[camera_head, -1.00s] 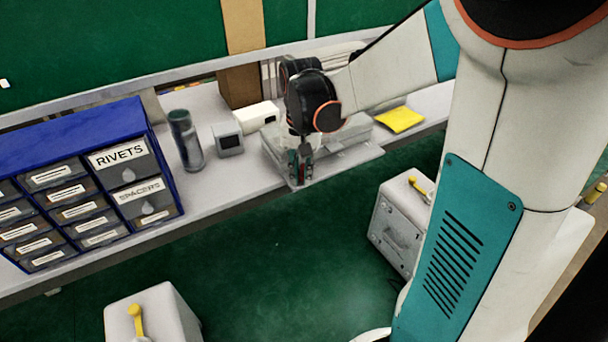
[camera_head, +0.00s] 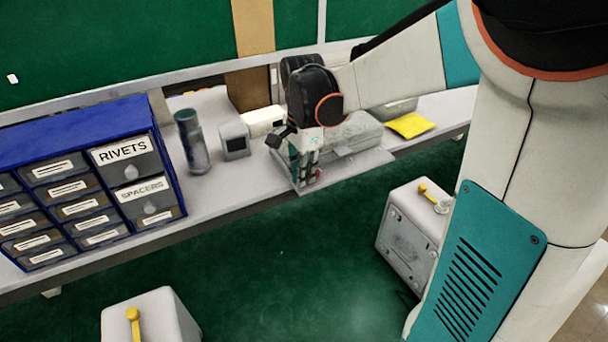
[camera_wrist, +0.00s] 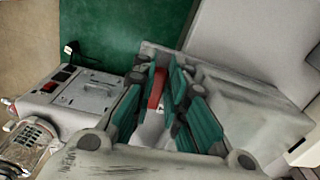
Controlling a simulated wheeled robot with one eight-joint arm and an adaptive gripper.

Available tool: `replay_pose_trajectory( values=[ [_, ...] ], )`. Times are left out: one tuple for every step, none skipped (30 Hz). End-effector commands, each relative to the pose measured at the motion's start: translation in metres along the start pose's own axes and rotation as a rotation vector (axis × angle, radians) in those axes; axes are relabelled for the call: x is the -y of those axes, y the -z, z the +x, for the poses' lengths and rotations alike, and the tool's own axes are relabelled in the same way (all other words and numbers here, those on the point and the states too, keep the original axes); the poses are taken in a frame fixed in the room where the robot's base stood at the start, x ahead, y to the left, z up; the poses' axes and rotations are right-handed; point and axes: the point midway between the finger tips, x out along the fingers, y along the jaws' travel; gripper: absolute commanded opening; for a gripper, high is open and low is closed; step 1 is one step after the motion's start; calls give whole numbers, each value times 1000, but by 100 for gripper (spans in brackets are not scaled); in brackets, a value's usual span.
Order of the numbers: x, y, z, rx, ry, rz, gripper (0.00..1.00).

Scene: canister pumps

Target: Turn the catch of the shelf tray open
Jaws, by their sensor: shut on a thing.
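The shelf tray (camera_head: 364,165) is a flat pale grey plate at the front edge of the shelf, with a grey, box-like clear-sided body behind it. My gripper (camera_head: 306,178) points down at the tray's front left corner. In the wrist view, its teal fingers (camera_wrist: 165,98) are closed around the red catch (camera_wrist: 156,88). The catch shows as a small red patch (camera_head: 315,175) in the head view, mostly hidden by the fingers. How far the catch is turned cannot be told.
A grey box with a dark screen (camera_head: 235,141), a dark cylinder (camera_head: 192,143) and a blue drawer cabinet (camera_head: 85,125) stand left of the tray. A yellow pad (camera_head: 410,125) lies to its right. White canisters with yellow handles (camera_head: 412,230) stand below the shelf.

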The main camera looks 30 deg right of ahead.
Motion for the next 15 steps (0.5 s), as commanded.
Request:
replay_pose_trajectory(
  values=[
    [1, 0, 0, 0, 1, 20, 0],
    [1, 0, 0, 0, 1, 32, 0],
    [2, 0, 0, 0, 1, 46, 0],
    [2, 0, 0, 0, 1, 55, 0],
    [2, 0, 0, 0, 1, 64, 0],
    [2, 0, 0, 0, 1, 73, 0],
    [2, 0, 0, 0, 1, 78, 0],
    [2, 0, 0, 0, 1, 83, 0],
    [2, 0, 0, 0, 1, 89, 0],
    [2, 0, 0, 0, 1, 93, 0],
    [3, 0, 0, 0, 1, 96, 0],
    [3, 0, 0, 0, 1, 98, 0],
    [3, 0, 0, 0, 1, 99, 0],
    [3, 0, 0, 0, 1, 100, 0],
    [3, 0, 0, 0, 1, 101, 0]
  ],
)
